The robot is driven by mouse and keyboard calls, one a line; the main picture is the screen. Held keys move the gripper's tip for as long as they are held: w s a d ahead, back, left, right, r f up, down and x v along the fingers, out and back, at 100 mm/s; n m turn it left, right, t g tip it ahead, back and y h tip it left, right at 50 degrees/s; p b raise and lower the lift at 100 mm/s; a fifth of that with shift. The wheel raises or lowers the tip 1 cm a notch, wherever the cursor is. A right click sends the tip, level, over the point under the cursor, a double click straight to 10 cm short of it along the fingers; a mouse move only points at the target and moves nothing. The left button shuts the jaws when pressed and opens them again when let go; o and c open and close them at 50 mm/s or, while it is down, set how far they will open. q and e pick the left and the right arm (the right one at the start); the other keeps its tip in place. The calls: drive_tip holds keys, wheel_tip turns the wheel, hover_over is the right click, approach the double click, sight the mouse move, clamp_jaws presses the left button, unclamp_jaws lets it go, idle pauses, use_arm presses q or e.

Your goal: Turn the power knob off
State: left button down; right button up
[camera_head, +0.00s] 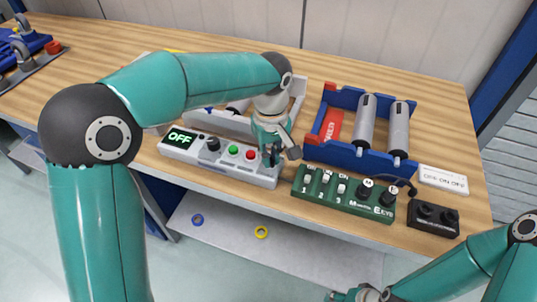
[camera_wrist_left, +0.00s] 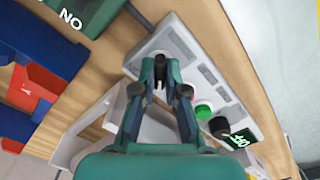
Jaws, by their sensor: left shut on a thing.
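The grey control box (camera_head: 222,166) lies near the table's front edge. Its display (camera_head: 180,138) reads OFF in green. A black knob (camera_head: 213,144), a green button (camera_head: 233,149) and a red button (camera_head: 250,154) stand on its top. My left gripper (camera_head: 271,157) points down at the box's right end, shut on a small knob there that the fingers mostly hide. In the left wrist view, the fingertips (camera_wrist_left: 160,66) close over the box (camera_wrist_left: 185,50), beside the green button (camera_wrist_left: 203,112). My right gripper (camera_head: 355,295) is low at the bottom edge, its fingers unclear.
A green switch box (camera_head: 330,203) with several switches and black knobs lies to the right. Behind it is a blue tray (camera_head: 345,155) with two grey cylinders. A black box (camera_head: 433,217) is at the right. A grey shelf (camera_head: 300,255) lies below the table.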

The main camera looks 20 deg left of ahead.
use_arm(q)
drive_tip(key=shift+w+r, duration=0.15)
drive_tip(key=c, duration=1.2)
unclamp_jaws()
wheel_tip(320, 180, up, 12)
drive_tip(key=shift+f, duration=0.15)
